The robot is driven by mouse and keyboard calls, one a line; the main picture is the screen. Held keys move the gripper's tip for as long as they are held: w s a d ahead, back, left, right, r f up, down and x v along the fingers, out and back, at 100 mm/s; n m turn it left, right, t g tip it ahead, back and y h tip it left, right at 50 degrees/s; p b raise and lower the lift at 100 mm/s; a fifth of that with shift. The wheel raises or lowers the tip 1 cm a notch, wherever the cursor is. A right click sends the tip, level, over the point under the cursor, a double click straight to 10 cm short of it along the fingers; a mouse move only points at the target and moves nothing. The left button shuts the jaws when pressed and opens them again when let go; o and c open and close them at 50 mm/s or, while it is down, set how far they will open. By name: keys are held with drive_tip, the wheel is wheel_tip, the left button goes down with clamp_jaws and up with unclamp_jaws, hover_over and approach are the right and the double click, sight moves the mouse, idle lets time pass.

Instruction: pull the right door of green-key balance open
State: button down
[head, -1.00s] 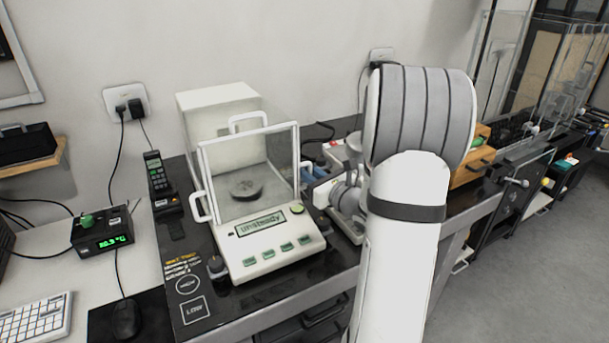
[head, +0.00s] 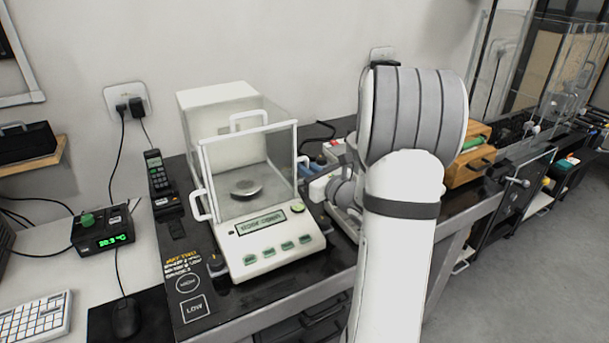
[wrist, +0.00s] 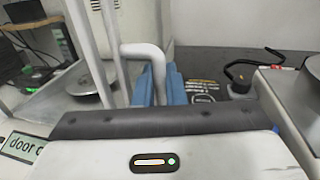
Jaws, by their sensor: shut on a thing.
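The green-key balance (head: 268,258) stands on the dark bench top, with green keys, a display and a glass draft shield around a round metal pan (head: 245,189). Its display appears to read "door open"; part of that text shows in the wrist view (wrist: 26,146). In the wrist view my gripper (wrist: 158,85) has blue fingers shut on the white bent door handle (wrist: 144,49). The pan (wrist: 90,78) shows beyond the door frame at left. In the head view my arm stands right of the balance and hides most of the gripper and handle.
A thermometer box (head: 103,240), a handset (head: 156,172) and a mouse (head: 126,318) lie left of the balance. A wooden box (head: 470,165) stands behind my arm at right. In the wrist view a metal pan (wrist: 308,85) and a dark knob (wrist: 242,74) are at right.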

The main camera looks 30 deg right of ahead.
drive_tip(key=shift+d+x, duration=0.25)
drive_tip(key=shift+x, duration=0.85)
drive_tip(key=shift+w, duration=0.1)
drive_tip(key=c, duration=1.8)
unclamp_jaws()
drive_tip(key=shift+c, duration=0.2)
drive_tip(key=v, duration=0.7)
drive_tip(key=shift+s, duration=0.4)
drive_tip(key=shift+o, duration=0.2)
